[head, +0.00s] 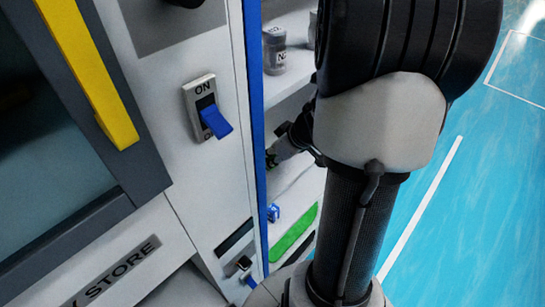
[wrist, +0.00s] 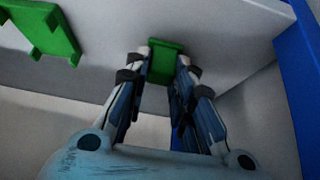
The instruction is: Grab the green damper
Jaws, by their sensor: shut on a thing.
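The green damper (wrist: 166,48) is a small green block between my fingertips in the wrist view. My gripper (wrist: 165,66) is shut on it, one finger on each side. The damper appears close to a pale grey surface, and I cannot tell whether it touches it. In the head view my gripper (head: 279,152) reaches into the open shelf unit, partly hidden behind my arm, and the damper cannot be made out clearly there.
A second green piece (wrist: 40,28) is at the upper left of the wrist view. In the head view a grey canister (head: 275,52) stands on the upper shelf. A small blue item (head: 273,212) and a green strip (head: 294,232) are lower. A blue edge (head: 254,110) borders the opening.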

